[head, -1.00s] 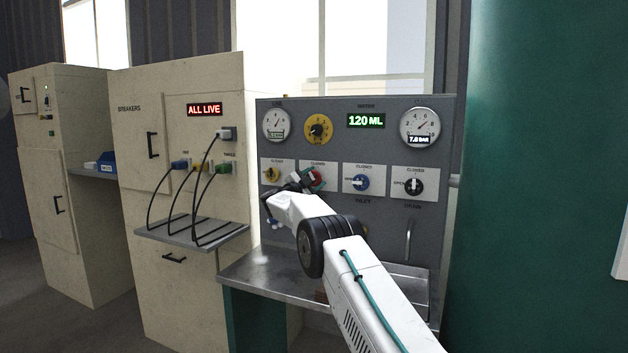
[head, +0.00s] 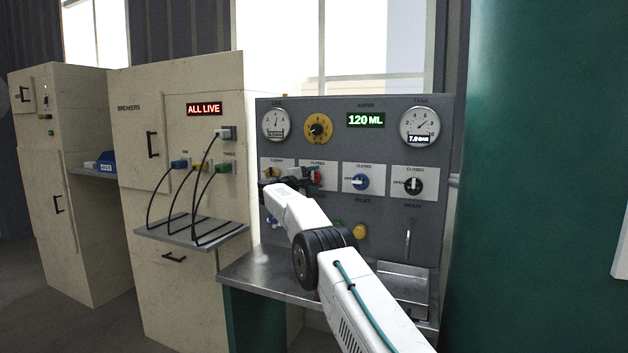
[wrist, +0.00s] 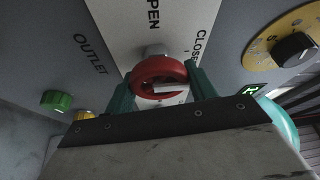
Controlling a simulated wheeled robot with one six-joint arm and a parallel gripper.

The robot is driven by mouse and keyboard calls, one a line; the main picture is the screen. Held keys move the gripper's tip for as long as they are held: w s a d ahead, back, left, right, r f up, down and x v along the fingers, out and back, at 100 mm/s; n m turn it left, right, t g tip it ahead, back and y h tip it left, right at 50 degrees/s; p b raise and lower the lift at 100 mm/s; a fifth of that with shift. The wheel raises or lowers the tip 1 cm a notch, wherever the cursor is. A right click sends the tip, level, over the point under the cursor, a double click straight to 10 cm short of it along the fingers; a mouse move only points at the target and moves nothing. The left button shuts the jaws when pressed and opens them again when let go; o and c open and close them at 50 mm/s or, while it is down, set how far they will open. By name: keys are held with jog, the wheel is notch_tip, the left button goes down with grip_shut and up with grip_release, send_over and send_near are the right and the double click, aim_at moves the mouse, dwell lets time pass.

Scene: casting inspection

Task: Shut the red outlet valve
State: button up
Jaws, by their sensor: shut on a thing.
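The red outlet valve (wrist: 159,74) is a round red knob with a pale bar across its face, in the middle of the wrist view. It also shows in the head view (head: 317,177), partly hidden by my wrist. My gripper (wrist: 161,78) has one teal finger on each side of the knob and is shut on it. In the wrist view the bar lies roughly level, with OPEN printed above the knob and CLOSED to its right. I cannot tell exactly which mark it points at. OUTLET is printed to the left.
A yellow valve (head: 272,173) is close left of my gripper; a blue valve (head: 361,182) and black valve (head: 413,186) are to the right. A yellow dial (head: 318,128) is above. A metal shelf (head: 262,272) juts out below. Cables hang at the left cabinet (head: 136,200).

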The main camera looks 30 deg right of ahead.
jog(key=o, duration=1)
jog(key=shift+s+a, duration=0.1)
jog(key=shift+a, duration=0.3)
jog(key=shift+v, duration=3.45)
jog(key=shift+f, duration=0.15)
